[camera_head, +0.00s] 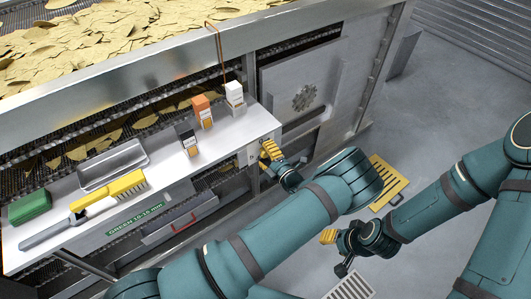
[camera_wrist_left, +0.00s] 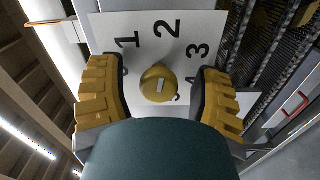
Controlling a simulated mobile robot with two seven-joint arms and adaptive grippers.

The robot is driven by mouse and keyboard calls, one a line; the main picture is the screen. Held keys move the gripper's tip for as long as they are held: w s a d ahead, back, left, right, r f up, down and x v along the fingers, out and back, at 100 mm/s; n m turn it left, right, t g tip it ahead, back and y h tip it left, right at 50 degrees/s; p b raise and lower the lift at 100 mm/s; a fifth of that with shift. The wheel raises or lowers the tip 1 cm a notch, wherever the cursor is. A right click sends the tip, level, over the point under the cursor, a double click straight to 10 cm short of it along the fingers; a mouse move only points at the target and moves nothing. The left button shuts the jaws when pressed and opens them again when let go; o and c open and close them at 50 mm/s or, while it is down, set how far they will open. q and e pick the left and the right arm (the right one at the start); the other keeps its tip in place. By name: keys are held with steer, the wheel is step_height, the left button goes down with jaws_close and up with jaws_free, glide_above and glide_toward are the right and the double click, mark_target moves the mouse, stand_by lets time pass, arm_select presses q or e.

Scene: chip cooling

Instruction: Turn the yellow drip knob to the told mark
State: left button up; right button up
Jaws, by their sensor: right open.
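My left gripper (camera_wrist_left: 160,92) is open, one yellow-padded finger on each side of the knob, with a gap visible on both sides. In the head view my left gripper (camera_head: 270,151) is at the right end of the white shelf, and the knob is hidden there. My right gripper (camera_head: 329,237) is open and empty, low over the floor.
A chip-filled conveyor (camera_head: 180,72) runs above.

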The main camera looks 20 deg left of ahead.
arm_select(q)
steer(key=v, duration=0.7)
steer(key=shift+s+d, duration=0.15)
steer(key=shift+d, duration=0.05)
stand_by(0.3)
